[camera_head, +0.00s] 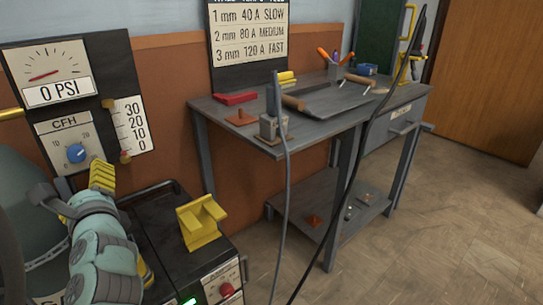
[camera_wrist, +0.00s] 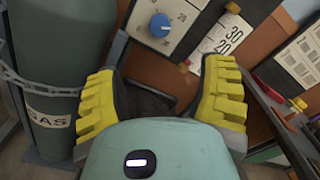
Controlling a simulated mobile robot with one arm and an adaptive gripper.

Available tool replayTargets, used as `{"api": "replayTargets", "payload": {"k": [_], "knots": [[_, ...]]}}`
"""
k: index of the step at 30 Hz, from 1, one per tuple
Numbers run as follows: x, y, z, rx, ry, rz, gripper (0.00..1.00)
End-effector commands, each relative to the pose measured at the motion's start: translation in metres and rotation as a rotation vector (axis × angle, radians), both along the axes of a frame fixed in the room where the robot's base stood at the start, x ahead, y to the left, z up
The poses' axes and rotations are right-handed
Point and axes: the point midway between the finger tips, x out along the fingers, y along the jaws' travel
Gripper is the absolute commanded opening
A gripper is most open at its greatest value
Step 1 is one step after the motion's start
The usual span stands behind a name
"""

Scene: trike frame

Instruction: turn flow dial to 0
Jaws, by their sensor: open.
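The flow dial (camera_head: 76,153) is a round blue knob on a pale plate marked CFH, on the dark panel at the left of the head view. It also shows in the wrist view (camera_wrist: 160,25), at the top between and beyond the fingers, with a small white mark on it. I cannot read for certain which number it points to. My gripper (camera_head: 102,177) is just below and right of the dial in the head view, one yellow finger showing clearly. In the wrist view my gripper (camera_wrist: 160,95) has its yellow fingers wide apart, nothing between them, apart from the dial.
A gauge (camera_head: 46,76) reading 0 PSI is above the dial; a flow scale (camera_head: 130,120) is at its right. A grey-green gas cylinder (camera_wrist: 62,60) with a chain stands left. A black machine with a yellow bracket (camera_head: 203,222) is below. A workbench (camera_head: 300,125) stands right.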

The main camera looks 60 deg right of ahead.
Motion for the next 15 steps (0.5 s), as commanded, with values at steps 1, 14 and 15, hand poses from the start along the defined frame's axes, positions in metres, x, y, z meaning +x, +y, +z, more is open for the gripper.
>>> {"api": "replayTargets", "payload": {"k": [1, 14, 15], "knots": [[0.005, -0.001, -0.003, -0.003, -0.004, 0.002, 0.70], [0.055, -0.014, 0.001, -0.001, -0.005, 0.003, 0.70], [0.061, -0.016, 0.000, -0.001, -0.002, 0.003, 0.70]]}}
